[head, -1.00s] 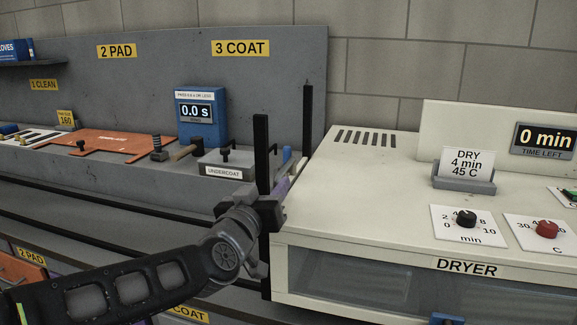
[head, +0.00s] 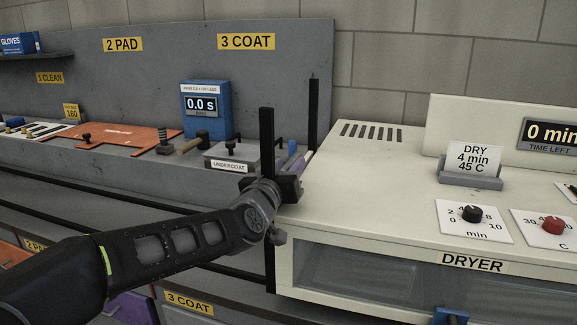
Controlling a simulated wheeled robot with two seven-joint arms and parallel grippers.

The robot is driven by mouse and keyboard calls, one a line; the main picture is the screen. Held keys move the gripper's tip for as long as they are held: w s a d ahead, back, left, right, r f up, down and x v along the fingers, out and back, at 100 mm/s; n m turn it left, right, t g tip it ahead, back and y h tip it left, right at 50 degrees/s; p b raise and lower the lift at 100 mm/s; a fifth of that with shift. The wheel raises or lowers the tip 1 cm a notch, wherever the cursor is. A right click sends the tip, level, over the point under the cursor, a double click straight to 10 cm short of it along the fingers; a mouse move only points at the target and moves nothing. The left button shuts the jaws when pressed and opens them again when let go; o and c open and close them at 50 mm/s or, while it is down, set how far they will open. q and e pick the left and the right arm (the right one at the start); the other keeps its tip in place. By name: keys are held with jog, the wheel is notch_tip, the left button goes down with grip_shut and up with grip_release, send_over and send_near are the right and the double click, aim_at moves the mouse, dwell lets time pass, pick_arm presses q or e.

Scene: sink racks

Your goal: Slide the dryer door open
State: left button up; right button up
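The dryer (head: 385,195) is a cream box filling the right side of the head view. Its front has a clear, see-through door panel (head: 360,280) under the DRYER label (head: 472,262). The panel looks closed, though its lower part is cut off by the picture edge. A blue piece (head: 450,317), probably the door handle, shows at the bottom edge. My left gripper (head: 288,187) is at the dryer's left front corner, by a black upright post, above and left of the door. Its fingertips are not clear, so its opening cannot be told. My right gripper is out of view.
Black posts (head: 267,140) stand between the bench and dryer. Dials (head: 471,213) and a DRY card (head: 474,158) sit on the dryer top.

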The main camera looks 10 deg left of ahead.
pick_arm(q)
jog(key=shift+w, duration=0.3)
grip_shut()
jog(key=shift+d, duration=0.1)
dwell(1.2)
